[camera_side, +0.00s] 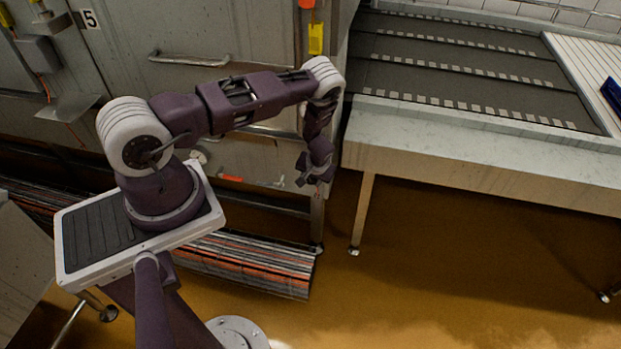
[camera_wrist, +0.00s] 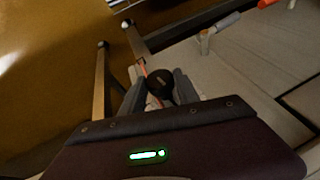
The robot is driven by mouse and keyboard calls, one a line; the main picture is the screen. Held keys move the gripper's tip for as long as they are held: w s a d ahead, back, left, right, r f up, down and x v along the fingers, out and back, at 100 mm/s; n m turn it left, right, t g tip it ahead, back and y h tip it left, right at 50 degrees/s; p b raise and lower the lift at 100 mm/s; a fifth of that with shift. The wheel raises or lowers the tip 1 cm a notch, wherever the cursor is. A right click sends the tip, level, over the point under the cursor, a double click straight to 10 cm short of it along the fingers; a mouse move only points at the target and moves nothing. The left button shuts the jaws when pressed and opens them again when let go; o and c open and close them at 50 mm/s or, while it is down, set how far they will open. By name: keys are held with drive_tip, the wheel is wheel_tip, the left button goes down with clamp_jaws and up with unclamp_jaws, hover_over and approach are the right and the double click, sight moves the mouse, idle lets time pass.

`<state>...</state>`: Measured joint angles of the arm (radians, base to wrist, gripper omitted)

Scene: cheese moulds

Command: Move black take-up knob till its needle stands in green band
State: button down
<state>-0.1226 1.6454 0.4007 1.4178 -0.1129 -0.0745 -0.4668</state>
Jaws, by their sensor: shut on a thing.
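The black knob (camera_wrist: 160,83) is a dark round cap in the wrist view, between the two grey fingers of my gripper (camera_wrist: 160,88). My gripper is shut on it. In the side view my gripper (camera_side: 304,178) is low at the right end of the grey cabinet front, and the knob cannot be made out there. A pale plate with a thin orange line (camera_wrist: 143,66) shows just beyond the knob in the wrist view. I cannot tell whether that line is the needle. No green band can be made out in either view.
A steel table (camera_side: 430,140) with a dark slatted belt stands just right of my gripper. The cabinet front has a bar handle (camera_side: 190,61) and a small orange-gripped lever (camera_side: 231,178). A striped roll (camera_side: 250,264) lies low beneath. The brown floor (camera_side: 420,280) is open at the lower right.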

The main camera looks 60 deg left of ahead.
drive_tip(key=shift+w+d+g+y, duration=0.2)
drive_tip(key=shift+d+g+y, duration=0.05)
drive_tip(key=shift+g+y, duration=0.3)
drive_tip(key=shift+f, duration=0.1)
drive_tip(key=c, duration=0.9)
unclamp_jaws()
drive_tip(key=v, duration=0.7)
drive_tip(key=shift+d, duration=0.1)
